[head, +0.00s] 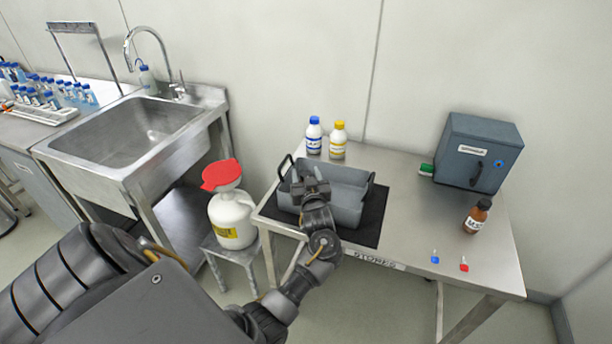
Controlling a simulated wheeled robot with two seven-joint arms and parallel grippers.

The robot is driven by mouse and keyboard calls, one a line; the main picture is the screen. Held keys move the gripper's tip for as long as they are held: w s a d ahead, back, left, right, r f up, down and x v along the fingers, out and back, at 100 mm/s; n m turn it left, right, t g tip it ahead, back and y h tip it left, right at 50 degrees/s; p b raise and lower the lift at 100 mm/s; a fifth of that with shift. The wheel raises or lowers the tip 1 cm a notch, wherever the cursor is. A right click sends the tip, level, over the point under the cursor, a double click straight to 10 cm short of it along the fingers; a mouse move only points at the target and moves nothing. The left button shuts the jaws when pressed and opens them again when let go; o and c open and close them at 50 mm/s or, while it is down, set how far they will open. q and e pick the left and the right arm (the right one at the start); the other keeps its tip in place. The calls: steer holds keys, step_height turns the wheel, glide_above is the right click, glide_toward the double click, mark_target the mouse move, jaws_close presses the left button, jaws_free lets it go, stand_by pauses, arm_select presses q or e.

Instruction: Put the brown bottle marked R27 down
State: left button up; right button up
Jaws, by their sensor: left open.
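A brown bottle (477,216) with a black cap and a white label stands upright near the right end of the steel table (410,215). Its label is too small to read surely. My left gripper (311,184) is over the grey tray (350,187) on the black mat (373,222), well to the left of the bottle. The gripper is open, and nothing shows in it. My wrist and forearm hide part of the tray's front. My right gripper is not in view.
Two white bottles, blue-capped (314,136) and yellow-capped (338,141), stand behind the tray. A grey box (478,153) stands at the back right. Small blue (434,257) and red (464,264) items lie at the front edge. A jug with a red funnel (232,215) stands left of the table.

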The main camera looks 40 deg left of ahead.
arm_select(q)
steer(key=shift+r, duration=0.25)
steer(key=b+v, duration=0.1)
steer(key=v, duration=0.6)
steer(key=shift+s+d+f, duration=0.1)
steer(key=shift+s+d, duration=0.05)
steer(key=shift+s, duration=0.05)
steer(key=shift+f, duration=0.1)
